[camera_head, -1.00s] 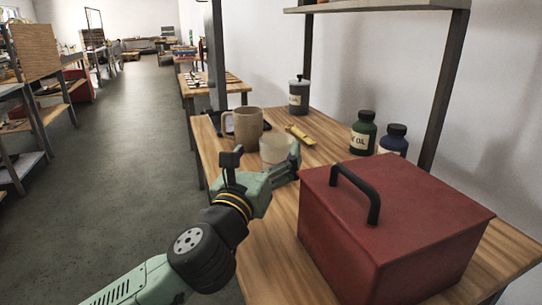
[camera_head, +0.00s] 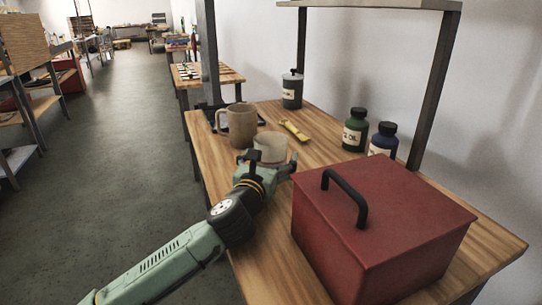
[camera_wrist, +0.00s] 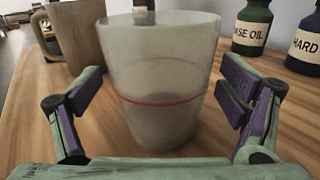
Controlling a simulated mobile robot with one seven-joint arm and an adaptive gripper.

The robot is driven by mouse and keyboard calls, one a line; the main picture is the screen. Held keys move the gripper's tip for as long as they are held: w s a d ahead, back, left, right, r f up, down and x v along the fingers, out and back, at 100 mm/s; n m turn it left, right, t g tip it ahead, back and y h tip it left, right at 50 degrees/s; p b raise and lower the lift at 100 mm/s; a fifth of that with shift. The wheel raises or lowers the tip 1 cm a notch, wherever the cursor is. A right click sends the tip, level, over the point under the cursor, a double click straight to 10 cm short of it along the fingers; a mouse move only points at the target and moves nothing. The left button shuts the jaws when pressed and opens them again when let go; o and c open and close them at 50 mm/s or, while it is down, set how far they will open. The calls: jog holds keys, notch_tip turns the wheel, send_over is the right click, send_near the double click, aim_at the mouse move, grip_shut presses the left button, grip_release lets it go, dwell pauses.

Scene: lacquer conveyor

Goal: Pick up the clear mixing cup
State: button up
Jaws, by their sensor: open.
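The clear mixing cup (camera_head: 270,147) stands upright on the wooden bench. In the wrist view the mixing cup (camera_wrist: 161,85) is translucent, with a red line around its middle. My gripper (camera_head: 268,166) is open in front of the cup. In the wrist view the fingers of my gripper (camera_wrist: 158,100) show on either side of the cup, with a gap on each side. The lower front of the cup is hidden by my gripper in the head view.
A tan mug (camera_head: 242,125) stands close behind-left of the cup. A yellow tool (camera_head: 295,130) lies behind-right. A red metal box (camera_head: 385,235) sits on the near right. Green (camera_head: 355,132) and blue (camera_head: 383,140) bottles and a lidded grey canister (camera_head: 292,92) stand toward the wall.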

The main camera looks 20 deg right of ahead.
jog(key=shift+w+d, duration=0.2)
jog(key=shift+w, duration=0.05)
jog(key=shift+c, duration=0.4)
jog(key=c, duration=1.2)
jog(key=shift+c, duration=0.2)
jog(key=shift+r, duration=0.2)
